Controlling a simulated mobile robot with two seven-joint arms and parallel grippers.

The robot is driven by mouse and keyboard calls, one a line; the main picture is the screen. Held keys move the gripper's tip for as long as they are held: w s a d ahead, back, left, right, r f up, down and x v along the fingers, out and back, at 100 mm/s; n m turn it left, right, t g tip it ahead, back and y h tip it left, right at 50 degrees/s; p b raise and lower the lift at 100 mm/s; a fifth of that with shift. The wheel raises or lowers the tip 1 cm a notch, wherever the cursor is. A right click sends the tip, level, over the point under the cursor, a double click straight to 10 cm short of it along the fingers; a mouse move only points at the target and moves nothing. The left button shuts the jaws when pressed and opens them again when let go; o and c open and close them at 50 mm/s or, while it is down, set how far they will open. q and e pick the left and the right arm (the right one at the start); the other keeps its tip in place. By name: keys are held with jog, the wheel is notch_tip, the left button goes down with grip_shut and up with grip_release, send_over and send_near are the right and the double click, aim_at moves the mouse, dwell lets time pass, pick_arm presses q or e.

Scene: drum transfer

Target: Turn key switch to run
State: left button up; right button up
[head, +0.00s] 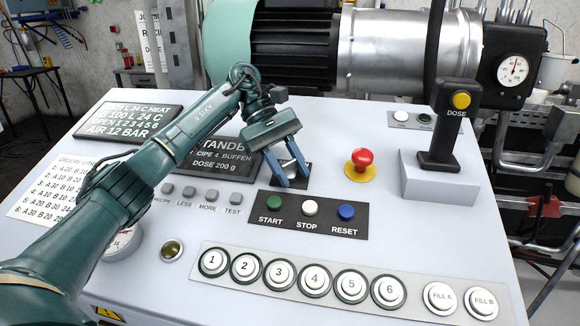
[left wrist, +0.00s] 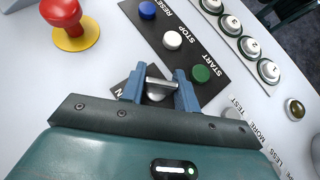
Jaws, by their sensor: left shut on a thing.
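The key switch (head: 290,170) is a silver round part with a bar on a dark plate, left of the red button on the sloped panel. It also shows in the left wrist view (left wrist: 157,93), where the bar spans between two blue fingers. My left gripper (head: 293,176) reaches down over the switch, its fingers shut on the key. In the left wrist view the left gripper (left wrist: 160,88) has one finger on each side of the key. The plate's lettering is mostly hidden, so the key's marked position cannot be read. My right gripper is not in view.
A red mushroom button (head: 362,160) on a yellow base stands right of the switch. START, STOP and RESET buttons (head: 310,208) lie just in front. A dark display (head: 215,150) reads STANDBY, partly covered by my arm. A raised DOSE lever (head: 458,125) stands at right.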

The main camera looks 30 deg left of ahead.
aim_at(289, 163)
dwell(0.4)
pick_arm(q)
jog(key=o, duration=1)
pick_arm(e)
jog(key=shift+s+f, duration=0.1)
pick_arm(q)
jog(key=shift+w+a+r, duration=0.1)
jog(key=shift+a+r, duration=0.05)
jog(key=shift+a, duration=0.05)
jog(key=p+v, duration=0.1)
jog(key=v, duration=0.5)
jog(key=shift+r, duration=0.25)
jog(key=p+v, duration=0.4)
jog(key=v, duration=0.2)
jog(key=shift+w+a+p, duration=0.1)
jog(key=shift+a+p, duration=0.05)
jog(key=shift+p, duration=0.2)
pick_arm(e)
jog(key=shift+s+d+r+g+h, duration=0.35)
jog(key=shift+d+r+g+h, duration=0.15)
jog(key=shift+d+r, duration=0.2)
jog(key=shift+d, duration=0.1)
